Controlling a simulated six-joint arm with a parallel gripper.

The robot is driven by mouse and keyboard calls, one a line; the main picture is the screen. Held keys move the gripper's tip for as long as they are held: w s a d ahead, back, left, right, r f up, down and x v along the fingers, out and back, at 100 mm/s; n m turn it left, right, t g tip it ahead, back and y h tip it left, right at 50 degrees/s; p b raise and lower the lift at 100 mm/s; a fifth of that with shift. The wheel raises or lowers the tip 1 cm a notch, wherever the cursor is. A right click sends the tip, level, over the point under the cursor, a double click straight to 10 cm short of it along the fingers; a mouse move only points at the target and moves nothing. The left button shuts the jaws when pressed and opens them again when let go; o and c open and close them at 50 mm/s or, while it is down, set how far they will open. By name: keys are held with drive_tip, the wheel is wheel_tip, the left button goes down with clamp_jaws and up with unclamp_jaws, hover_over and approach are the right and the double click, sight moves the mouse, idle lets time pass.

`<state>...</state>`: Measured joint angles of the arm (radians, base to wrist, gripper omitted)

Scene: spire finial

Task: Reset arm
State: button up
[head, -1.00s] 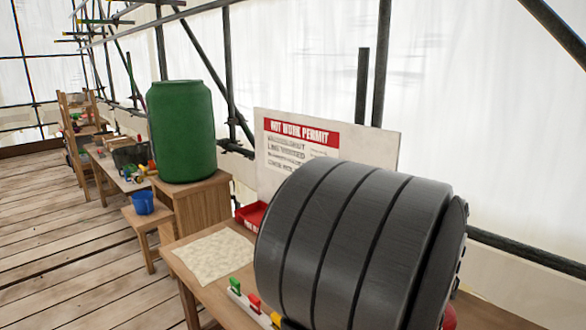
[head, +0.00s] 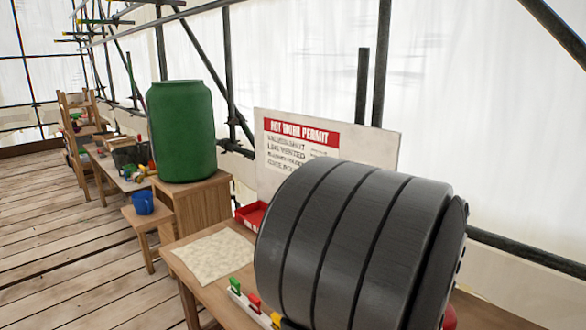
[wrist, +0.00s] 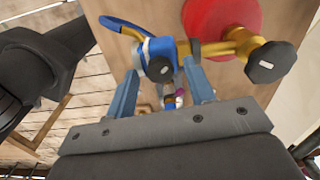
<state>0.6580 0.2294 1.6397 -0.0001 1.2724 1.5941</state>
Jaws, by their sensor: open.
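My gripper (wrist: 161,72) shows in the wrist view with its two blue-grey fingers spread apart. A blue fitting with a dark round knob (wrist: 158,58) appears in the gap at the fingertips, and I cannot tell whether the fingers touch it. A brass fitting with a dark knob (wrist: 268,62) is to its right, in front of a red round object (wrist: 222,22). The gripper does not show in the head view, where a large dark ribbed body covers the lower right.
In the head view, a green drum (head: 182,130) stands on a wooden cabinet (head: 200,210). A pale cloth (head: 213,257) lies on the bench, beside coloured clips (head: 253,302). A hot work permit board (head: 290,150) and a red bin (head: 250,215) are behind. A blue bucket (head: 142,202) sits left.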

drive_tip(key=shift+m, duration=0.7)
idle(1.8)
drive_tip(key=shift+s+a+r, duration=0.1)
drive_tip(key=shift+a+r, duration=0.1)
drive_tip(key=s+a+f+n+t+h, duration=0.15)
drive_tip(key=s+a+n+t, duration=0.25)
drive_tip(key=s+a+n, duration=1.1)
drive_tip(key=s+a+f+n+t, duration=0.1)
drive_tip(key=s+a+f+n, duration=0.2)
drive_tip(key=n, duration=0.4)
wheel_tip(320, 180, down, 2)
drive_tip(key=shift+a+f+h, duration=0.1)
drive_tip(key=shift+a+h, duration=0.25)
drive_tip(key=shift+a, duration=0.2)
